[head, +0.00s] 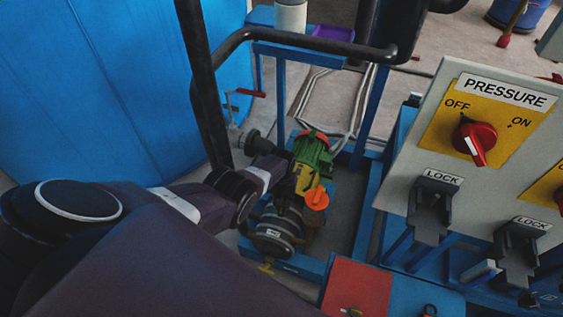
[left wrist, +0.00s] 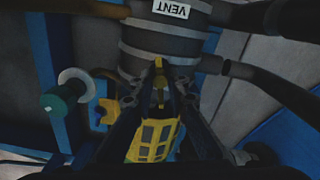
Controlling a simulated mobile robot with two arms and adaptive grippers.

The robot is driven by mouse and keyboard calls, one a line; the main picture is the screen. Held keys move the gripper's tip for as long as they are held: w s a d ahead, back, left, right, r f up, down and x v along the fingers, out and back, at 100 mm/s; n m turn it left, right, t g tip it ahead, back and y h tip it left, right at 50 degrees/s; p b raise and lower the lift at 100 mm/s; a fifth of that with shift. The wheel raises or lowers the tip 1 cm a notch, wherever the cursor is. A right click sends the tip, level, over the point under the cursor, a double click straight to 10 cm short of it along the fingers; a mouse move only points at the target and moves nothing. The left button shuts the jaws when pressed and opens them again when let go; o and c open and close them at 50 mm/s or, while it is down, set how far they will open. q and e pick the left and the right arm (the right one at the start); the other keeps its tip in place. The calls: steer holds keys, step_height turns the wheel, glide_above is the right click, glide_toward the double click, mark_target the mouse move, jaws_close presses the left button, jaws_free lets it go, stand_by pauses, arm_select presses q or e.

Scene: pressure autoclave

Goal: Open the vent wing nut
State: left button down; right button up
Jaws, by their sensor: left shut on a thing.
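The dark round vent fitting (head: 275,237) stands low on the blue frame. Its VENT label reads upside down in the left wrist view, where the fitting (left wrist: 162,42) fills the upper middle. My left gripper (left wrist: 160,85) comes up to the fitting, with its black fingers converged. A small yellow piece, seemingly the vent wing nut (left wrist: 159,66), sits between the fingertips, and the gripper is shut on it. Much of the nut is hidden by the fingers. In the head view the gripper (head: 293,198) reaches down onto the fitting, and the nut cannot be made out. My right gripper is not in view.
Another yellow wing-shaped piece (left wrist: 107,113) is left of the fitting. Dark pipes run out on its right. A control panel (head: 408,165) with a red pressure switch (head: 474,138) and black locks is on the right. A black bent bar (head: 300,40) and large blue vessel (head: 100,80) flank the arm.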

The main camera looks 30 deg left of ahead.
mark_target(281, 207)
arm_select(q)
steer(key=shift+n, duration=0.5)
steer(key=c, duration=1.9)
jaws_free()
steer(key=shift+w+r, duration=0.1)
steer(key=shift+r, duration=1.45)
step_height(281, 207, up, 9)
steer(key=shift+f, duration=0.1)
